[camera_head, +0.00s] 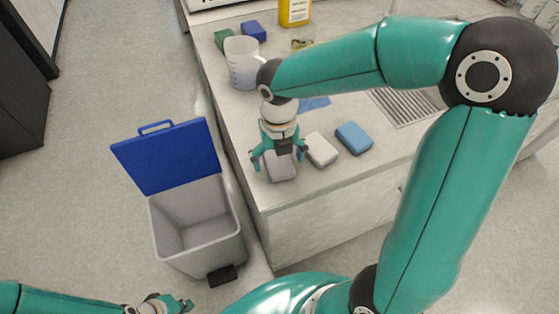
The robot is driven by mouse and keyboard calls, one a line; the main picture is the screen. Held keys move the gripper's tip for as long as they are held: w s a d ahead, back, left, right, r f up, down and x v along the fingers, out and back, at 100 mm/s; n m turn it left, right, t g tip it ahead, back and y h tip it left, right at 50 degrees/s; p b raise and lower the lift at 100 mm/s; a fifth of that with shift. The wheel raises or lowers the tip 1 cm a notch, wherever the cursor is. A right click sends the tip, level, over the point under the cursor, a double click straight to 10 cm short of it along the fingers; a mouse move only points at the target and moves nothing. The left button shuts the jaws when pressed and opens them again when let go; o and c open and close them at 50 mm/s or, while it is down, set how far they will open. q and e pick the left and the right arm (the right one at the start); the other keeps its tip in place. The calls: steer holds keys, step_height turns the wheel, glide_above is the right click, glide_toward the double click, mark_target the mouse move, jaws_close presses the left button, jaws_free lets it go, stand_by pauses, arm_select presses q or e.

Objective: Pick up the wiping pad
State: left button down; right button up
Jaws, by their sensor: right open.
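Three small pads lie in a row near the counter's front corner: a grey pad (281,166), a white pad (321,150) and a blue pad (354,138). I cannot tell which one is the wiping pad. My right gripper (279,160) points down over the grey pad, open, with its fingers spread on either side. Whether the fingers touch the pad is not clear. My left gripper (178,305) is at the bottom left edge, low and away from the counter, and partly cut off; its finger opening is not clear.
A grey bin (205,250) with a raised blue lid (168,157) stands left of the counter (330,205). On the counter are a clear measuring jug (241,65), a green block (222,39), a dark blue block (254,31), a yellow bottle (295,12) and a ridged drainer (405,108).

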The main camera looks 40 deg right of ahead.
mark_target(279, 160)
steer(key=c, duration=0.9)
steer(key=shift+r, duration=0.1)
steer(key=shift+c, duration=0.2)
step_height(279, 160, up, 20)
steer(key=p, duration=0.2)
